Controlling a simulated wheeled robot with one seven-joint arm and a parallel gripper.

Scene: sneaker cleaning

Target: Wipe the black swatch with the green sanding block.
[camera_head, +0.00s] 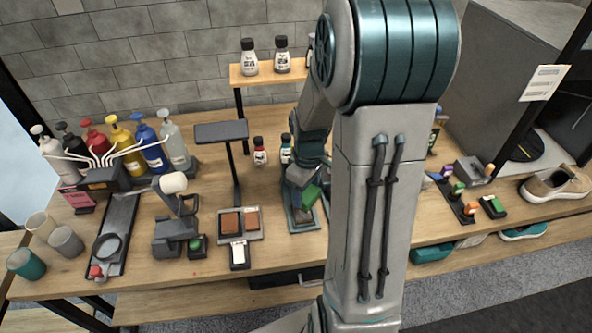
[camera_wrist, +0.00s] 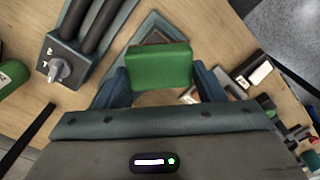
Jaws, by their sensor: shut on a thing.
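My gripper (camera_head: 302,182) is shut on the green sanding block (camera_head: 312,197). In the wrist view the block (camera_wrist: 160,66) sits between my two fingers. The block is above a teal-grey tray (camera_head: 304,226), which also shows behind the block in the wrist view (camera_wrist: 157,22). I cannot tell whether the block touches what lies in the tray. I cannot make out a black swatch for sure; the block and my gripper hide part of the tray.
A stand with a brown swatch (camera_head: 230,223) and a white-faced piece (camera_head: 239,253) is just left of the tray.

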